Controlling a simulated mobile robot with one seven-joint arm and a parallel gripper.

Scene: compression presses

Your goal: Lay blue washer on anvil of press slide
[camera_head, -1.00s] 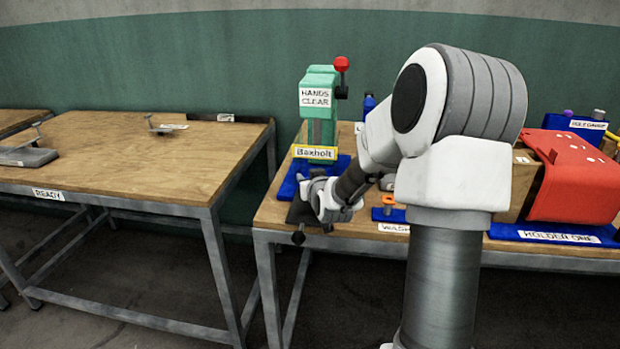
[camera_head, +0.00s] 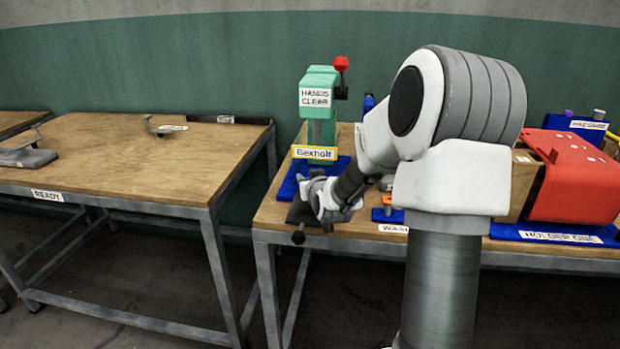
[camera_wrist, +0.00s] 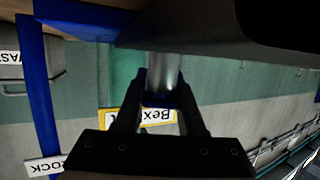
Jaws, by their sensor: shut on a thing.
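The green press (camera_head: 321,100) with a yellow "Bexholt" label stands on a blue base at the left of the right-hand table. My gripper (camera_head: 312,192) is low in front of it, partly hidden by my wrist. In the wrist view, which is upside down, my gripper (camera_wrist: 160,104) is shut on a small dark blue piece, seemingly the blue washer (camera_wrist: 159,101). The washer lies right at the end of a silver cylinder (camera_wrist: 163,70), which looks like the anvil. I cannot tell if they touch. The washer is hidden in the head view.
A red holder (camera_head: 575,175) stands at the right. An orange-topped item on a blue stand (camera_head: 386,215) is right of my gripper. The left table (camera_head: 120,165) is mostly clear.

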